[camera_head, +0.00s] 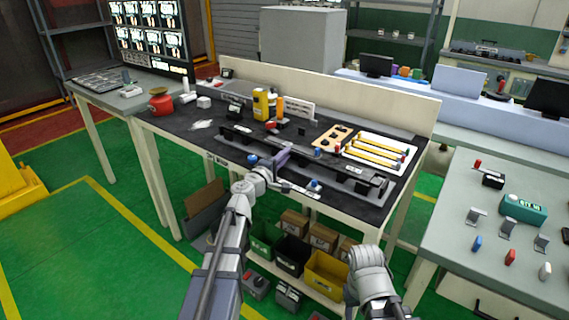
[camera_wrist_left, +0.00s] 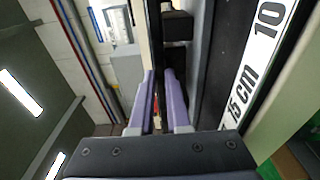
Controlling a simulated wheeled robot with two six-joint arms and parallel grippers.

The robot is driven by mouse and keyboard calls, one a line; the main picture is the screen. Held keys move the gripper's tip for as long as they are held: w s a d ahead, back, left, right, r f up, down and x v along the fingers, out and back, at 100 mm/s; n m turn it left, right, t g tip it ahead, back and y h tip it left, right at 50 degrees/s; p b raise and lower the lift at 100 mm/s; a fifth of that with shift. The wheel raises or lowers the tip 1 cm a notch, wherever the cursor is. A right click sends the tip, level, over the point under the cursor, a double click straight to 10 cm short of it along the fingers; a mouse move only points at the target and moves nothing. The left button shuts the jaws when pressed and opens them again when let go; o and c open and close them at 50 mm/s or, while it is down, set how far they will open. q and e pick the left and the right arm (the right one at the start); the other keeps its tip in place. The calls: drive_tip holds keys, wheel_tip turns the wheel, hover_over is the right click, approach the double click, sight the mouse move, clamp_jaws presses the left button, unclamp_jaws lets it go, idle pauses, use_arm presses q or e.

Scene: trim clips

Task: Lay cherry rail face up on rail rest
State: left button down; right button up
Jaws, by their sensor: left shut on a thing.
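My left gripper (camera_head: 280,158) is over the front part of the dark workbench, at a long dark rail assembly (camera_head: 345,182) that runs along the bench. In the left wrist view its two purple fingers (camera_wrist_left: 157,100) are shut on a narrow dark strip seen nearly edge-on, with a small red spot low between them. I cannot tell the strip's colour as cherry or which way its face points. The rail rest cannot be told apart surely from the other long dark fittings. My right arm (camera_head: 370,280) shows at bottom right; its gripper is not visible.
A white tray (camera_head: 352,153) with several yellow strips and a tan board (camera_head: 331,134) lie on the right of the bench. A yellow can (camera_head: 261,104) and a red pot (camera_head: 160,101) stand further back and left. Bins (camera_head: 326,272) sit below. A 15 cm scale (camera_wrist_left: 257,55) shows in the wrist view.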

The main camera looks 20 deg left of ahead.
use_arm(q)
drive_tip(key=shift+f, duration=0.15)
drive_tip(key=c, duration=0.9)
unclamp_jaws()
drive_tip(key=shift+r, duration=0.2)
drive_tip(key=v, duration=1.2)
